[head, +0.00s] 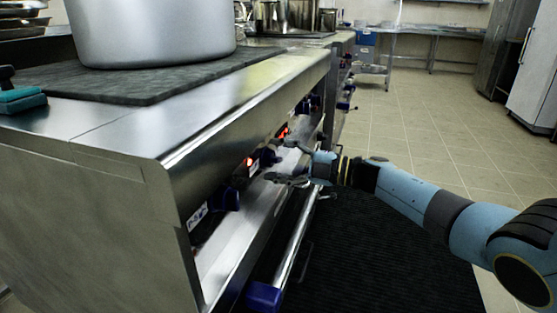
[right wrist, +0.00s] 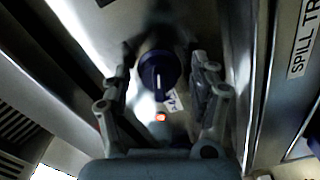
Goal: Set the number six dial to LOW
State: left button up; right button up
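A dark blue round dial (right wrist: 158,72) with a white pointer line shows in the right wrist view. Its line runs up and down in the picture. A small white label (right wrist: 173,101) sits just below it, too blurred to read. My right gripper (head: 284,163) is open, its fingers on either side of this dial, apparently not touching it. In the head view it reaches a dial (head: 267,157) on the stove's front panel. I cannot read which dial is number six. My left gripper is not in view.
Another dial (head: 225,199) is nearer on the panel, and several are farther along. Red lamps glow on the panel. A handle bar (head: 295,240) runs below. A large pot (head: 150,35) stands on the stovetop. The floor to the right is clear.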

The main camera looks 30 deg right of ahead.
jog(key=v, duration=1.2)
dwell(0.3)
